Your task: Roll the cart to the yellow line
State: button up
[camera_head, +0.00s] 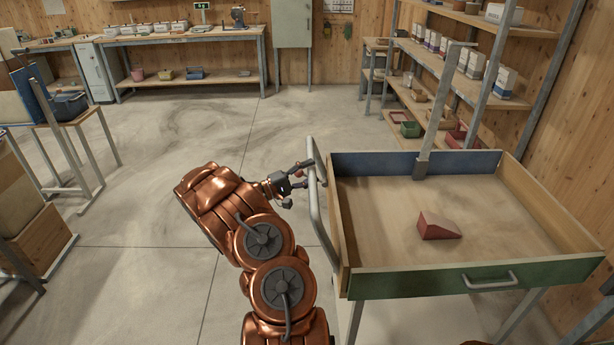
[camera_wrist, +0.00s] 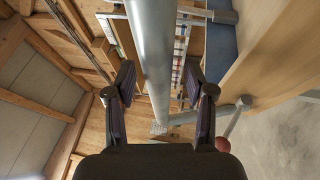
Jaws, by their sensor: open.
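The cart (camera_head: 405,282) stands at the right in the head view, a wooden tray on grey legs with a green front and a blue back wall. A grey tubular push handle (camera_head: 317,215) runs along its left side. My gripper (camera_head: 295,184) is at this handle, left of the tray. In the wrist view my gripper (camera_wrist: 158,78) is open, its two dark fingers on either side of the grey bar (camera_wrist: 150,45). Whether a finger touches the bar I cannot tell. A red wedge-shaped block (camera_head: 438,226) lies in the tray. No yellow line shows in either view.
Bare concrete floor (camera_head: 150,200) lies open left of the cart and behind it. A workbench (camera_head: 185,80) stands along the back wall. Shelving (camera_head: 455,80) stands behind the cart at the right. A small table (camera_head: 75,130) and wooden boxes (camera_head: 40,235) stand at the left.

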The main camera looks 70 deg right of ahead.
jog(key=shift+s+d+r, duration=0.15)
jog(key=shift+s+d, duration=0.3)
jog(key=shift+d, duration=0.05)
jog(key=shift+c, duration=0.5)
grip_shut()
